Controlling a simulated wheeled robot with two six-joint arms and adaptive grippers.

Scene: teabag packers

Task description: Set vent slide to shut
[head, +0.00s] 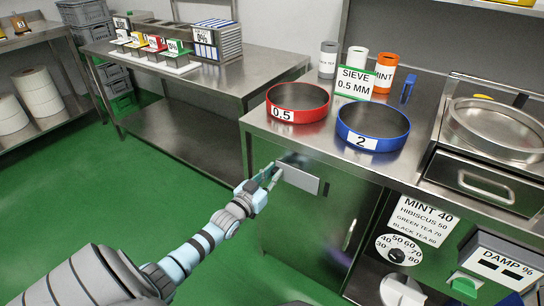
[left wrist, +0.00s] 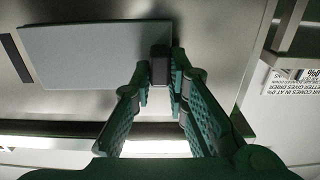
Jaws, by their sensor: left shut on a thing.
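The vent slide (head: 299,180) is a flat grey plate on the front of the steel cabinet under the bench. It also shows in the left wrist view (left wrist: 85,55), with a small dark knob (left wrist: 160,66) at one end. My left gripper (head: 272,174) is at the plate's left end in the head view. In the left wrist view its green fingers (left wrist: 160,85) are shut on the knob from both sides. A narrow dark slot (head: 326,189) shows just past the plate's right end. The fingertips partly hide the knob. My right gripper is not seen.
A red sieve (head: 298,103) and a blue sieve (head: 373,127) stand on the bench above. A cabinet door handle (head: 350,234) is below right. A dial (head: 398,250) and a DAMP box (head: 503,262) are farther right. The green floor at left is clear.

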